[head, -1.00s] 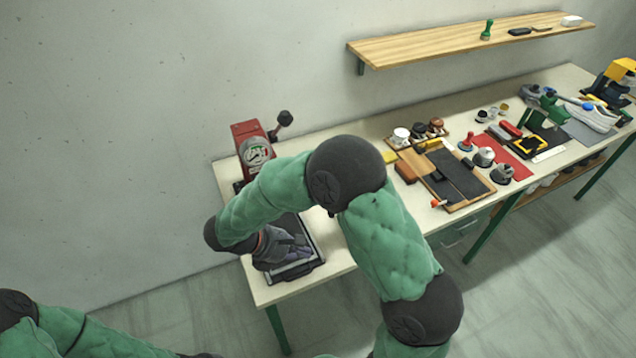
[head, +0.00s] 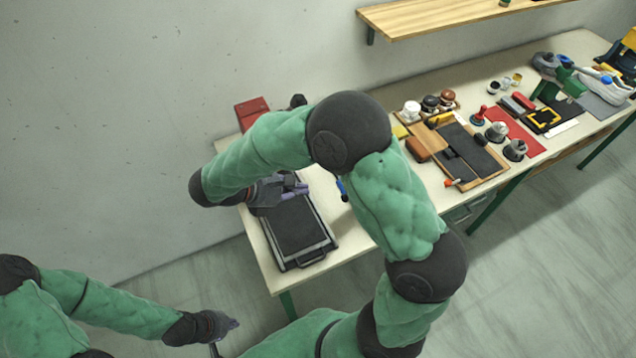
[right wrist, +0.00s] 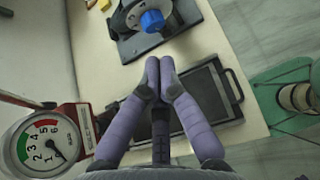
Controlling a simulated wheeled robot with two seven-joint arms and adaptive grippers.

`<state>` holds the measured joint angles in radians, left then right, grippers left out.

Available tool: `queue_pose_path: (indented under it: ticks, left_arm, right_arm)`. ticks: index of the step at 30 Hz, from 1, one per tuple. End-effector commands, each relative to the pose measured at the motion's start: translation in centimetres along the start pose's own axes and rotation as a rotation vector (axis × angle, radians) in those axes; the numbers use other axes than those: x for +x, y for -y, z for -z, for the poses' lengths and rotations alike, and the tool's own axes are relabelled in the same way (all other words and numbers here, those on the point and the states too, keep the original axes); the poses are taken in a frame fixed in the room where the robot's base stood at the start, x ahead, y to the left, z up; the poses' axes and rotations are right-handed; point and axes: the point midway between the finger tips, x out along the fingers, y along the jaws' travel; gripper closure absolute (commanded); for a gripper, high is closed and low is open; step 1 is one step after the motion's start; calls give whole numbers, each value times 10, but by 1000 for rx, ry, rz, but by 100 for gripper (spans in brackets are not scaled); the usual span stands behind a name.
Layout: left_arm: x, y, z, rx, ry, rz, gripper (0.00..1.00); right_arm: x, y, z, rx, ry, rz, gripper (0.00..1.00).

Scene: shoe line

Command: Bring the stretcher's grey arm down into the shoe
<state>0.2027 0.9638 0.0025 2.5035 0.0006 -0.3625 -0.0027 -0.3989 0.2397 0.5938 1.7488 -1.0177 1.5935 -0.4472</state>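A green device (head: 569,82), which looks like the stretcher, stands at the far right of the table in the head view. A dark grey part (head: 545,63) sits at its upper left; I cannot tell whether it is the stretcher's arm. A white shoe (head: 610,90) with a blue piece on it is just right of the device. My right gripper (head: 292,186) is far from both, above the table's left end. In the right wrist view its purple fingertips (right wrist: 160,67) meet, with nothing seen between them. My left gripper (head: 226,323) hangs low at left, away from the table; its fingers are unclear.
A black tray (head: 328,247) lies below my right gripper. A red machine (head: 252,112) stands behind it; its gauge (right wrist: 43,146) shows in the right wrist view. A dark device with a blue knob (right wrist: 152,20) is nearby. Brushes and tins fill the mid-table. A shelf (head: 440,20) overhangs.

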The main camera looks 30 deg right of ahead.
Motion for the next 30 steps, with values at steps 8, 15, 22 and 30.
queue_pose_path:
  ticks: [8,15,22,30]
  left_arm:
    - [2,0,0,0,0,0,100]
    - [3,1,0,0,0,0,100]
    - [0,0,0,0,0,0,100]
    - [-1,0,0,0,0,0,100]
  right_arm:
    - [48,1,0,0,0,5,100]
    - [92,1,0,0,0,5,100]
    - [112,1,-21,2,-2,2,100]
    - [120,1,-28,0,-1,0,100]
